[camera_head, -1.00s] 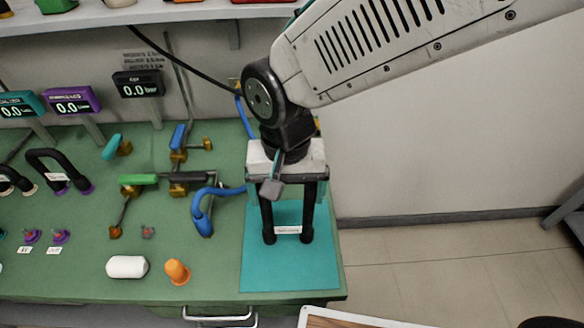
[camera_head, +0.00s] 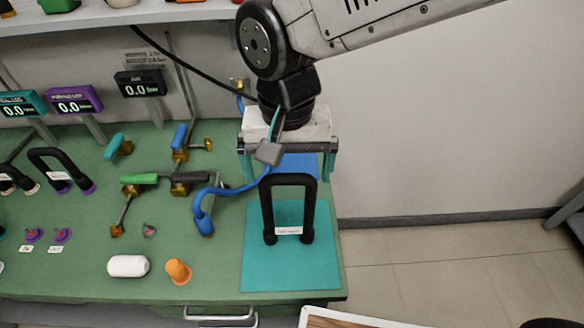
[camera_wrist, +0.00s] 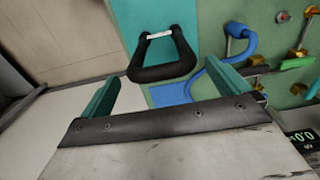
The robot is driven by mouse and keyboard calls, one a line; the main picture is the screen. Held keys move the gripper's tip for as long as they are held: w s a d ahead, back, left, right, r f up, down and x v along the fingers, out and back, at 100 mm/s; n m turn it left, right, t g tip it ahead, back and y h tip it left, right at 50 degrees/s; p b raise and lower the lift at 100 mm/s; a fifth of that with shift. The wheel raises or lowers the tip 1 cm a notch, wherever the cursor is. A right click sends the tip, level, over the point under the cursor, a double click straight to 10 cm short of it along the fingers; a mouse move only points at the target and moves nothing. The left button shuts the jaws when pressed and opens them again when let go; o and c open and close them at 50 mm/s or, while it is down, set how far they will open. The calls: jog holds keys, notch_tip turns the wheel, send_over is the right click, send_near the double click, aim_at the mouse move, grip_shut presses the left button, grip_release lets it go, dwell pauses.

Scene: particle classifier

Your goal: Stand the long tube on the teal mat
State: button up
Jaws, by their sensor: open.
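The long tube, a black inverted-U handle shape (camera_head: 290,181) with a white label low between its legs, stands upright on the teal mat (camera_head: 290,279). Both its lower ends rest on the mat. My gripper (camera_head: 288,174) is open and empty above and behind the tube's top bar, with a teal finger on each side. In the wrist view the tube (camera_wrist: 163,73) lies ahead of the spread fingers (camera_wrist: 168,80), apart from them, with the teal mat (camera_wrist: 140,14) beyond.
A blue mat (camera_head: 300,167) lies behind the teal one. Another black U tube (camera_head: 58,166) stands further left. Valves and gauges fill the back left. Floor is open at right.

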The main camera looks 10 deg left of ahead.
notch_tip(320, 180, up, 6)
jog(key=shift+d, duration=0.1)
jog(key=w+d+r+m, duration=0.1)
jog(key=d, duration=0.8)
jog(key=w+d+r, duration=0.1)
jog(key=w+d, duration=0.1)
jog(key=d, duration=0.8)
jog(key=s+d+f+m, duration=0.1)
jog(key=s+d, duration=0.3)
jog(key=d, duration=0.3)
jog(key=s+d+f+t, duration=0.1)
jog(key=s+d, duration=0.4)
jog(key=d, duration=0.3)
jog(key=shift+d+f+m, duration=0.15)
jog(key=shift+m, duration=0.25)
